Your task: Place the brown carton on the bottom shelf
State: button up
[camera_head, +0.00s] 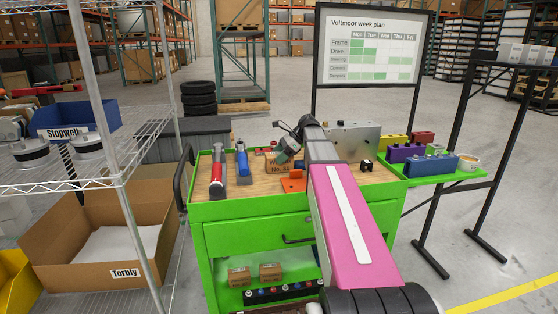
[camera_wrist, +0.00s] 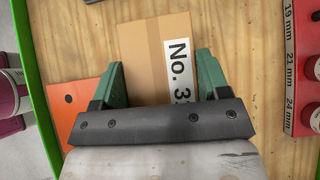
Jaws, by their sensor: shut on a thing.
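The brown carton (camera_head: 272,165) with a white "No. 3" label is at the wooden top of the green cart (camera_head: 255,241). In the wrist view the carton (camera_wrist: 150,42) lies between the two green fingers of my gripper (camera_wrist: 160,85), which is shut on it. I cannot tell whether the carton touches the wood or hangs just above it. In the head view my gripper (camera_head: 284,151) is partly hidden by my arm. The cart's bottom shelf (camera_head: 225,300) holds two small brown cartons (camera_head: 239,277) (camera_head: 270,272) and a dark row of round items.
Red and blue tools (camera_head: 217,172) (camera_head: 243,163) stand left on the cart top. An orange plate (camera_head: 293,183) lies beside the carton, and a grey metal box (camera_head: 352,140) stands behind. Coloured blocks (camera_head: 405,152) sit on the right side tray. A wire rack (camera_head: 120,176) stands left.

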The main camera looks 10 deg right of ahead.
notch_tip(320, 180, up, 4)
jog(key=shift+r, duration=0.1)
jog(key=s+a+r, duration=0.6)
jog(key=a, duration=0.4)
jog(key=shift+r, duration=0.35)
